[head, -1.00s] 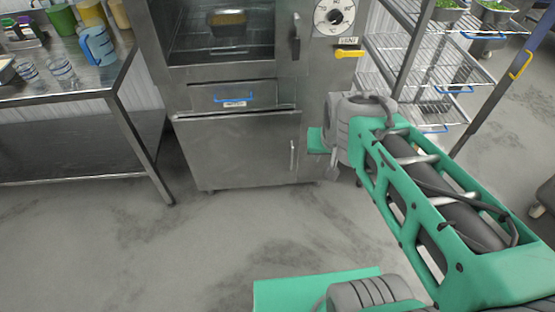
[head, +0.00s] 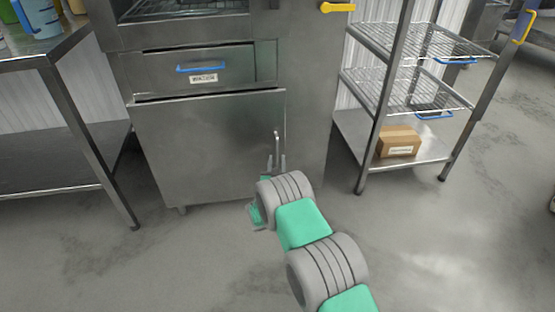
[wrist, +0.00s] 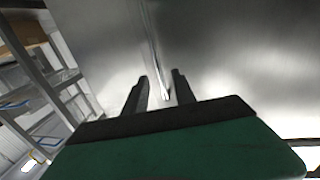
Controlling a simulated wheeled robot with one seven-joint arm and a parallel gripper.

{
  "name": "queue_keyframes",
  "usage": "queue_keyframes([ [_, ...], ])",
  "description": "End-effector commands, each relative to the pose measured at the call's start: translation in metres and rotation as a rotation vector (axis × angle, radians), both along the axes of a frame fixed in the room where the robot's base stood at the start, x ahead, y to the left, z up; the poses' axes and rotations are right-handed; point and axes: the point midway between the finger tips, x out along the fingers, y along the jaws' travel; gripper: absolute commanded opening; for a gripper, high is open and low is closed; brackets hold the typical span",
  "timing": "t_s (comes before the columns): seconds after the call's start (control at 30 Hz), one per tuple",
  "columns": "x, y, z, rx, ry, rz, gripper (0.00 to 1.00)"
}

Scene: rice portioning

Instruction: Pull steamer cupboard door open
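The steamer cupboard door (head: 205,145) is a plain steel panel below the drawer and looks shut. Its handle (head: 277,142) is a short upright bar near the door's right edge. My gripper (head: 276,162) is at the handle's lower end, with one finger on each side. In the wrist view, the two dark fingers of my gripper (wrist: 160,85) stand apart, with the thin bright handle (wrist: 164,88) showing between them. I see gaps beside the handle, so the fingers do not look closed on it. The wrist hides the floor just below the door's right corner.
A steel drawer (head: 235,74) with a blue handle is above the door. A wire shelf rack (head: 375,135) with a cardboard box (head: 398,142) stands to the right. A steel table (head: 65,132) stands left. The floor (head: 200,260) in front is clear.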

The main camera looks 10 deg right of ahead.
Motion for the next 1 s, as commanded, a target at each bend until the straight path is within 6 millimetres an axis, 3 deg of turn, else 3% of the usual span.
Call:
queue_keyframes([
  [0.1, 0.024, -0.007, -0.003, 0.002, -0.001, -0.004, 0.32],
  [0.3, 0.053, -0.012, -0.002, 0.000, 0.002, -0.003, 0.32],
  [0.6, 0.058, -0.012, 0.000, 0.000, 0.005, -0.001, 0.32],
  [1.0, 0.057, -0.012, 0.000, 0.000, 0.005, -0.001, 0.00],
])
